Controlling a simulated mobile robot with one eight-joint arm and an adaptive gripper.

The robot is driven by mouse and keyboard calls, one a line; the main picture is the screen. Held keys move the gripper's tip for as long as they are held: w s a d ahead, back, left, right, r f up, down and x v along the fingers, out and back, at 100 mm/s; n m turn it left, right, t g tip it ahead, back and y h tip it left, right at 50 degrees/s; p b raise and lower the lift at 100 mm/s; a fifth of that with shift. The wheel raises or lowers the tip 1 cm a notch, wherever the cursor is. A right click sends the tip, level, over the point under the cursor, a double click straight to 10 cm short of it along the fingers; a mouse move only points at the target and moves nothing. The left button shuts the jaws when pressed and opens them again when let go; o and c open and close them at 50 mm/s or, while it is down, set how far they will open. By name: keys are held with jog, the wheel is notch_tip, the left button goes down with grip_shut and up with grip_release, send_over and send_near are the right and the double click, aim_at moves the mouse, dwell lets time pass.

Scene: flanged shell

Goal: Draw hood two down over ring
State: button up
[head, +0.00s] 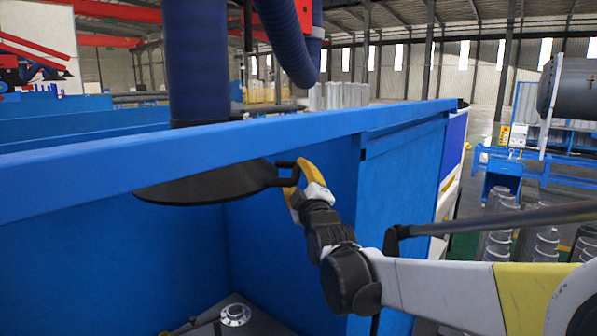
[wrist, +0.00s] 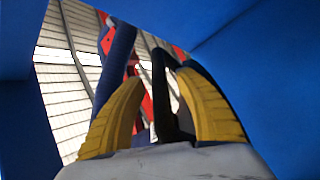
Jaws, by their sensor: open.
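The hood (head: 205,186) is a dark, wide disc hanging level below a thick blue hose, beside the blue wall. A dark loop handle (head: 284,164) sticks out from its right side. My gripper (head: 291,178) is at this handle, with yellow fingers open. In the wrist view the dark handle (wrist: 167,105) shows between the two fingers of my gripper (wrist: 160,84); I cannot tell whether they touch it. A silver flanged ring (head: 235,315) lies low on a dark surface, well below the hood and slightly right of it.
A blue booth wall with a top rail (head: 300,128) crosses in front of the hose and above my gripper. A blue side panel (head: 400,190) stands right of the hood, close to my arm. A second blue hose (head: 285,45) curves above. Open space lies between hood and ring.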

jog(key=shift+w+a+r, duration=0.1)
jog(key=shift+w, duration=0.4)
jog(key=shift+c, duration=0.5)
grip_shut()
notch_tip(320, 180, down, 37)
jog(key=b, duration=2.5)
jog(key=shift+b, duration=0.4)
jog(key=shift+s+r, duration=0.1)
jog(key=shift+r, duration=0.05)
